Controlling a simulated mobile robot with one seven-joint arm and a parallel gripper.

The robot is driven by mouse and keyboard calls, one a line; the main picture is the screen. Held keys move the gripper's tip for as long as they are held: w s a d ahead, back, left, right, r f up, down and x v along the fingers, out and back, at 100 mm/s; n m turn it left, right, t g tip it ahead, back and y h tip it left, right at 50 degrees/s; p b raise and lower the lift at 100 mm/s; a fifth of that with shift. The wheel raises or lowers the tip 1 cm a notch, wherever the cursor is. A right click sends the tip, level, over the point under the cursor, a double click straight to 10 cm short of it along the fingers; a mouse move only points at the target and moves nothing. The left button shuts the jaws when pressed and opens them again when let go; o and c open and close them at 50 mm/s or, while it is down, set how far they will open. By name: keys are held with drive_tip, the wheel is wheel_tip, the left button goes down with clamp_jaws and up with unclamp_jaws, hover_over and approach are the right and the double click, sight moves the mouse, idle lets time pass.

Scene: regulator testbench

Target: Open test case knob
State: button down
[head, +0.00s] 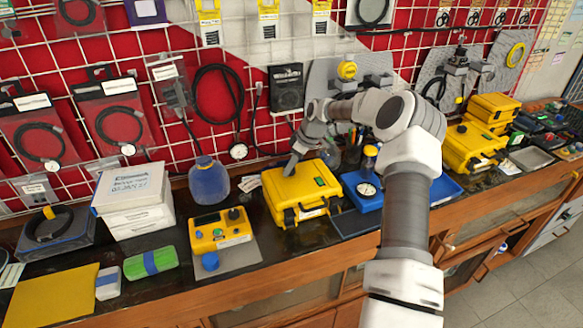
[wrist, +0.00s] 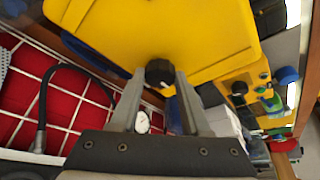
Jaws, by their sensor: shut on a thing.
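The yellow test case (head: 310,195) sits closed on the dark bench, near the middle of the head view. In the wrist view, its yellow body (wrist: 150,35) fills the upper part. A round black knob (wrist: 160,72) sits at the edge of the yellow case in the wrist view. My gripper (wrist: 158,80) has its two grey fingers on either side of this knob, shut on it. In the head view, my gripper (head: 291,168) reaches down to the back left of the case lid, and the knob cannot be made out there.
A yellow tester box (head: 220,230) and a blue jug (head: 209,183) stand left of the case. A blue tray (head: 445,187) lies to the right, partly behind my arm. White boxes (head: 132,195) stand farther left. A red wall with a white grid (head: 240,55) rises behind.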

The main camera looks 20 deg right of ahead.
idle(0.3)
drive_tip(key=shift+c, duration=1.9)
unclamp_jaws()
drive_tip(key=shift+d+r, duration=0.1)
drive_tip(key=b+v, duration=0.1)
drive_tip(key=v, duration=1.6)
drive_tip(key=shift+b, duration=0.35)
drive_tip(key=shift+w+r, duration=0.15)
